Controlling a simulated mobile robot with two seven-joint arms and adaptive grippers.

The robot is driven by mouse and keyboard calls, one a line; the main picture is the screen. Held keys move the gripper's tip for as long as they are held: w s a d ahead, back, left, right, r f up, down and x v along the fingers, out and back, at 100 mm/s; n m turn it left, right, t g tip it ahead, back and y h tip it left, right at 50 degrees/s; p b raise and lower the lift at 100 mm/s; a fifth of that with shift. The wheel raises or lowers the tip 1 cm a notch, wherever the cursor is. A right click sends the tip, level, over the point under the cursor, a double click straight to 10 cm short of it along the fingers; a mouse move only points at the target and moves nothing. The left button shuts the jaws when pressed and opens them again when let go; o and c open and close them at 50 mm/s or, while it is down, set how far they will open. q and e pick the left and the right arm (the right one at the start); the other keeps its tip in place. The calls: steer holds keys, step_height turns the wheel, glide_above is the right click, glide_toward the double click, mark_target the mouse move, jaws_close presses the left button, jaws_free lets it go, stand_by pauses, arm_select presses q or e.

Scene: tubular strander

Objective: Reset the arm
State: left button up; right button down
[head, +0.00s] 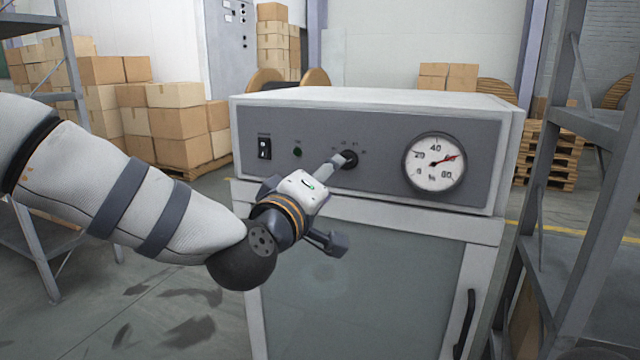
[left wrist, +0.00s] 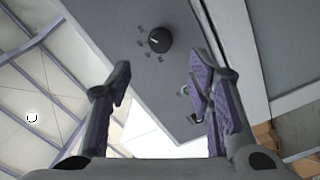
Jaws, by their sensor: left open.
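In the head view one fingertip overlaps the left edge of the black knob (head: 349,160). In the left wrist view the gripper (left wrist: 160,84) is open, and the knob (left wrist: 160,40) with its white mark shows beyond the fingertips, apart from them. My right gripper is not in view.
The box tops a cabinet (head: 350,290) with a dark handle (head: 464,324). Grey racks stand left and right (head: 570,200). Cartons (head: 180,122) are stacked behind.

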arm_select(q)
steer(key=s+a+f+m+g+y+p, duration=0.1)
steer(key=s+a+f+g, duration=0.15)
steer(key=s+f, duration=0.55)
steer(key=s+a+f+m+g+p, duration=0.15)
steer(key=s+f+g, duration=0.25)
steer(key=f, duration=0.7)
steer(key=s+a+f+m+g+y, duration=0.1)
steer(key=s+f+m+g, duration=0.15)
steer(key=s+f, duration=0.55)
steer(key=s+a+f+g+y, duration=0.1)
steer(key=s+a+f+g, duration=0.35)
steer(key=s+f, duration=0.65)
steer(key=s+a+m+g+y+p, duration=0.1)
steer(key=s+a+g, duration=0.2)
steer(key=s, duration=0.9)
steer(key=s+a+f+m+g+y+p, duration=0.1)
steer(key=s+a+g, duration=0.2)
steer(key=s+a, duration=0.3)
steer(key=s, duration=0.5)
steer(key=shift+s+a+m+y, duration=0.3)
steer(key=shift+s+a+m, duration=0.05)
steer(key=shift+m, duration=0.05)
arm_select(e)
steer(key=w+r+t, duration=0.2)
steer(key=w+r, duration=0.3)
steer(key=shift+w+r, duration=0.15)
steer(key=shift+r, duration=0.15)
arm_select(q)
steer(key=shift+w, duration=0.1)
